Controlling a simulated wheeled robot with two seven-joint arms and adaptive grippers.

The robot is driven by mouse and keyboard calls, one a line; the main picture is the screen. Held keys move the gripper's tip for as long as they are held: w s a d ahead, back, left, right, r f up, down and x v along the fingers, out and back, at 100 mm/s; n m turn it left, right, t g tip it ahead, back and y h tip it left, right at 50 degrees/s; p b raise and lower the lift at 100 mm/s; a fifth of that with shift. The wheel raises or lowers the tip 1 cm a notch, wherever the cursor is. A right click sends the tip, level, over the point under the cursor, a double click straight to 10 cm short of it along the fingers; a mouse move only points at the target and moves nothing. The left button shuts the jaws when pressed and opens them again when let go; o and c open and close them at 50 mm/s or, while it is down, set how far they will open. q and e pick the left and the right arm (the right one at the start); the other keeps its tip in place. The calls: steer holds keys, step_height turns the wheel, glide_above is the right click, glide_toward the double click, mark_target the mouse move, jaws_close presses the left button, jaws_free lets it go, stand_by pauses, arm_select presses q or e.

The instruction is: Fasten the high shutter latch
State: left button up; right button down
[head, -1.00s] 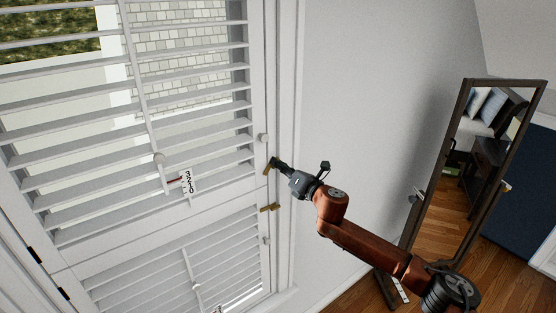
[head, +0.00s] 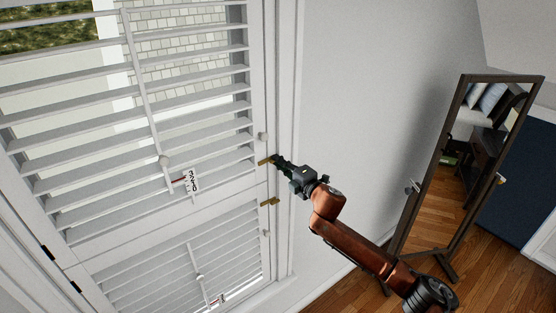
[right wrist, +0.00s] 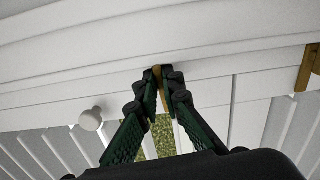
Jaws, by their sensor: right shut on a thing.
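The high shutter latch (head: 263,162) is a small brass bar at the right edge of the white shutter (head: 258,181). It points left, nearly level, and reaches over the shutter's edge. My right gripper (head: 275,159) is shut on the latch at its frame-side end. In the right wrist view the brass latch (right wrist: 157,71) shows between the two fingertips, partly hidden by them. A second, lower brass latch (head: 270,201) lies nearly level below it, and shows at the right of the right wrist view (right wrist: 306,70). My left gripper is not in view.
A round white knob (head: 263,136) sits on the shutter just above the high latch. A tilt rod and a small number tag (head: 190,181) are on the louvres. A standing mirror (head: 455,170) is on the right. The wall between is bare.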

steer(key=shift+f+m, duration=0.1)
steer(key=shift+m, duration=0.5)
steer(key=c, duration=2.1)
jaws_free()
steer(key=v, duration=1.2)
